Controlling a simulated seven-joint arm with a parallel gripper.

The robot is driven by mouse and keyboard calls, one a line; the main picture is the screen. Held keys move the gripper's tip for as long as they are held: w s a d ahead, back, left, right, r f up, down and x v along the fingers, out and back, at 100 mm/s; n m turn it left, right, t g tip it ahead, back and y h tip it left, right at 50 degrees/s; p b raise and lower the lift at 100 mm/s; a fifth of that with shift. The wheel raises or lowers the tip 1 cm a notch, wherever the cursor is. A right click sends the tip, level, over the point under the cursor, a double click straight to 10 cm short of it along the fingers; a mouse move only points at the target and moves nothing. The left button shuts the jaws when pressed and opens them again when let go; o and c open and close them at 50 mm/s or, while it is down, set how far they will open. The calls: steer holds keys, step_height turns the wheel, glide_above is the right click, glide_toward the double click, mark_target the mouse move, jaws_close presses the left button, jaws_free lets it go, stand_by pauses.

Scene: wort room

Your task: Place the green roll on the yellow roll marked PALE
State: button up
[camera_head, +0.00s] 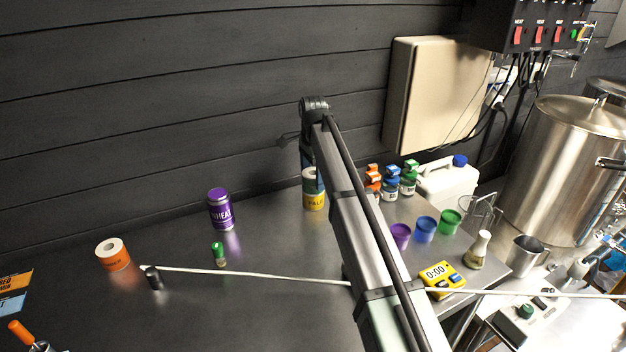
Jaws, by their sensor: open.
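The yellow roll marked PALE (314,203) stands upright on the metal table near the back wall, its right side close to my arm in the picture. A dark green band, seemingly the green roll (313,186), shows directly above the yellow, with a pale top; it appears to rest on the yellow roll. My gripper (307,163) points down just above this stack and is open. Its fingertips are small and partly hidden, so I cannot tell whether they still touch the green roll.
A purple WHEAT can (220,211), a small green-capped vial (218,254) and an orange roll (113,255) stand left. A pale rod (250,275) crosses the table. Coloured cups (425,229), a yellow timer (443,277) and a flask (479,252) stand right.

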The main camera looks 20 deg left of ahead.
mark_target(313, 173)
step_height(313, 173, up, 10)
steer(key=shift+f, duration=0.1)
